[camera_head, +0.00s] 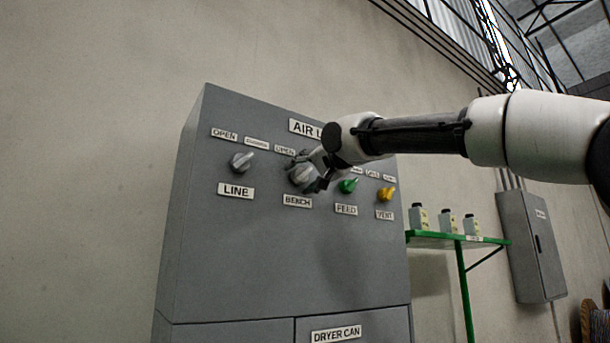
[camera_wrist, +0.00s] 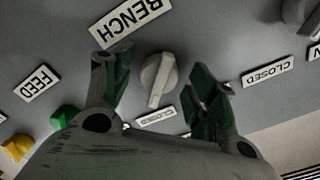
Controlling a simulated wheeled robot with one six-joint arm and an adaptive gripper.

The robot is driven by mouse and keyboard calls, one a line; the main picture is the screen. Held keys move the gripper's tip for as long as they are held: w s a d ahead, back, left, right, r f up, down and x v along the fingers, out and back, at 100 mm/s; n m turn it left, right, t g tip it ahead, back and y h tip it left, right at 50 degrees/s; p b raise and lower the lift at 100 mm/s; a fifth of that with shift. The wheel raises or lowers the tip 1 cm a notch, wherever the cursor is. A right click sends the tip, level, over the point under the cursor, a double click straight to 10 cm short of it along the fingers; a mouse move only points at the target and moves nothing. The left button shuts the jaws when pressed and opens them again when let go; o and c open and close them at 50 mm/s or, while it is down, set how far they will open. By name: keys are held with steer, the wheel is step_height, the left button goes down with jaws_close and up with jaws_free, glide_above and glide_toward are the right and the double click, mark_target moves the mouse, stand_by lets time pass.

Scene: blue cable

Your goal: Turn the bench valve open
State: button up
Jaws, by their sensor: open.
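The bench valve (camera_head: 302,174) is a grey round knob with a raised grip bar, above the BENCH label (camera_head: 298,201) on the grey panel (camera_head: 250,260). In the wrist view the bench knob (camera_wrist: 158,80) sits between my two fingers, its bar running roughly toward the small label at the lower side. My gripper (camera_head: 312,178) is at the panel, partly covering the knob in the head view. In the wrist view my gripper (camera_wrist: 160,88) is open, with a visible gap on each side of the knob. Whether the fingertips reach around it in depth is unclear.
The grey LINE knob (camera_head: 242,161) is left of the bench knob; the green FEED knob (camera_head: 348,185) and yellow VENT knob (camera_head: 386,194) are to its right. A green shelf (camera_head: 440,239) with bottles and a grey wall box (camera_head: 530,245) stand farther right.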

steer(key=c, duration=1)
steer(key=shift+c, duration=0.2)
steer(key=shift+n, duration=0.3)
steer(key=n, duration=0.3)
steer(key=shift+f+n, duration=0.1)
steer(key=shift+n, duration=0.2)
steer(key=n, duration=0.4)
steer(key=shift+w+d+n, duration=0.1)
steer(key=shift+n, duration=0.2)
steer(key=n, duration=0.4)
steer(key=shift+n, duration=2.5)
